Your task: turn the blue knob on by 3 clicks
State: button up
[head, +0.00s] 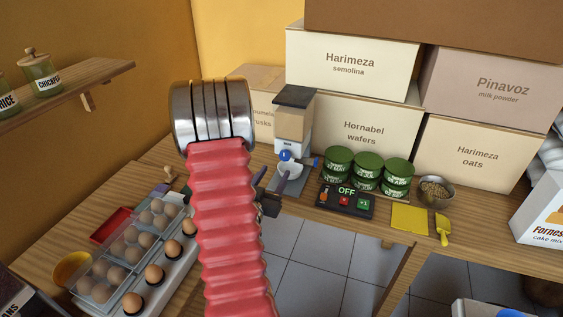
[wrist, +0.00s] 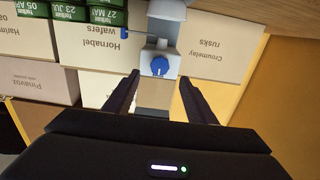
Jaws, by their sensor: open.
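The blue knob (head: 285,155) is on the front of a white dispenser (head: 290,143) with a tan hopper and dark lid, at the back of the counter. In the wrist view, which is upside down, the blue knob (wrist: 160,66) shows near the middle, between my fingers in the picture. My gripper (wrist: 159,77) is open and empty, with one dark finger on each side of the knob; a gap to the knob seems to remain, its depth unclear. In the head view my gripper (head: 272,181) is in front of the dispenser, partly hidden by my red arm.
A white bowl (head: 290,170) sits under the dispenser, and a blue lever (head: 316,162) sticks out at its right. Green tins (head: 367,168), a control panel reading OFF (head: 346,201) and a metal bowl (head: 436,190) stand to the right. Egg trays (head: 128,247) are at left.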

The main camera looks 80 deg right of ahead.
aim_at(284, 157)
jog(key=d, duration=0.8)
jog(key=shift+s, duration=0.35)
jog(key=c, duration=1)
